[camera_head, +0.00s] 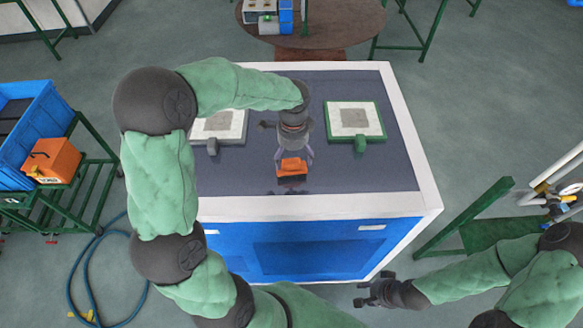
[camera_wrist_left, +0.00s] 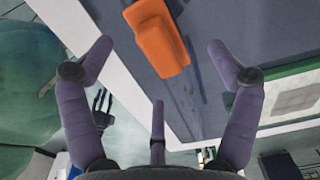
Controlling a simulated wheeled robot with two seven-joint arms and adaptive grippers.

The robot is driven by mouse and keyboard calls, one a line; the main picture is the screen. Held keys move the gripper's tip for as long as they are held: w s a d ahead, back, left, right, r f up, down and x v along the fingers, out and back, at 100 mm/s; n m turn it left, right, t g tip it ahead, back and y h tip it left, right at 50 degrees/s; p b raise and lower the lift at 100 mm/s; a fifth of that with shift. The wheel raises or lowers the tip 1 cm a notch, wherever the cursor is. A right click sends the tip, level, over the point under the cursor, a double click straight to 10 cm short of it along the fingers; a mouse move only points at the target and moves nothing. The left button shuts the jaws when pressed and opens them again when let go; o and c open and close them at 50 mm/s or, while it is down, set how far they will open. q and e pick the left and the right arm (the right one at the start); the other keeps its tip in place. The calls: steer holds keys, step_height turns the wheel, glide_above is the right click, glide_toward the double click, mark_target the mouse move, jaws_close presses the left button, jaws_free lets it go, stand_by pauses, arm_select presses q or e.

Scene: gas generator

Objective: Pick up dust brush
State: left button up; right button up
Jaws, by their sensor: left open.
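An orange block-like piece (camera_head: 292,168), which I take to be the dust brush, lies on the dark top of the blue and white bench (camera_head: 330,203). No bristles show. My left gripper (camera_head: 294,156) is just over it, with its fingers spread on either side. In the left wrist view the orange piece (camera_wrist_left: 158,38) sits between and beyond the open fingertips (camera_wrist_left: 157,47), with a clear gap to each. Nothing is held. My right gripper (camera_head: 370,291) hangs low in front of the bench, with its fingers apart and empty.
Two square framed pads, left (camera_head: 235,122) and right (camera_head: 369,107), lie on the bench top beside my left gripper. A cart with a blue crate (camera_head: 55,128) and an orange box (camera_head: 52,162) stands at left. A round table (camera_head: 345,22) stands behind the bench.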

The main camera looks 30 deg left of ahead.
mark_target(292, 170)
arm_select(q)
steer(key=shift+s+f+p, duration=0.2)
steer(key=shift+f, duration=1.45)
steer(key=shift+s+f+p, duration=0.15)
steer(key=shift+f+p, duration=0.05)
steer(key=shift+f, duration=1.4)
steer(key=c, duration=1.3)
